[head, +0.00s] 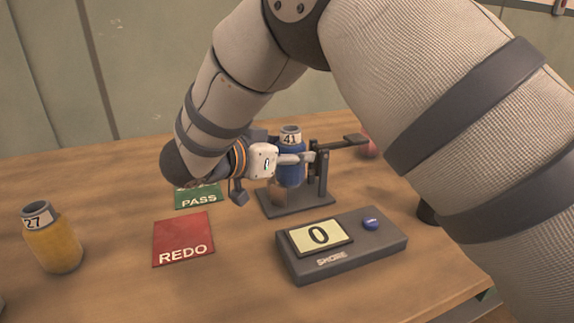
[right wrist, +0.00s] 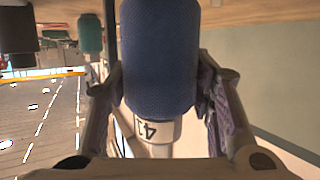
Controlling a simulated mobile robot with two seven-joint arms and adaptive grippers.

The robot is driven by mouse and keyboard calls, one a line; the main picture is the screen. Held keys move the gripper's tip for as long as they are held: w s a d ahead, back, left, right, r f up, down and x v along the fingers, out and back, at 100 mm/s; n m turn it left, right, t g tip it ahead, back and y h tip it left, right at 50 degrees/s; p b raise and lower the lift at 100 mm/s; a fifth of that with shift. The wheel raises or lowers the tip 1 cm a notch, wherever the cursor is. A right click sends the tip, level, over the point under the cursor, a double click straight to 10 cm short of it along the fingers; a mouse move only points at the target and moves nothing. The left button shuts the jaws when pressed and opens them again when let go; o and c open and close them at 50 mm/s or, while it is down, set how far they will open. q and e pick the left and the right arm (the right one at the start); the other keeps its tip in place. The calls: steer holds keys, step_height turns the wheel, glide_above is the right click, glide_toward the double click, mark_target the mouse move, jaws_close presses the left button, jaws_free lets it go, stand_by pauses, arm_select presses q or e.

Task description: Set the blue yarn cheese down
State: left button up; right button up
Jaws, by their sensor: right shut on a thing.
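The blue yarn cheese (head: 291,176), with the tag 41 on its pale top, stands upright in my right gripper (head: 291,158). The gripper is shut on it, one finger on each side. In the right wrist view the blue yarn (right wrist: 160,55) fills the space between the two fingers (right wrist: 160,100), and the tag appears upside down. The cheese is over the dark base of a small stand (head: 267,208) with uprights and a side lever. I cannot tell whether its bottom touches the stand. My left gripper is not in view.
A green PASS card (head: 198,198) and a red REDO card (head: 183,239) lie left of the stand, both bare where visible. A yellow yarn cheese (head: 53,240) tagged 27 stands far left. A grey counter box (head: 375,246) reading 0 sits in front. A pinkish object (head: 369,147) is behind.

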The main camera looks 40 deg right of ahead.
mark_target(280, 167)
step_height(280, 167, down, 3)
steer(key=shift+a+r, duration=0.1)
steer(key=o, duration=1.2)
steer(key=v, duration=1.2)
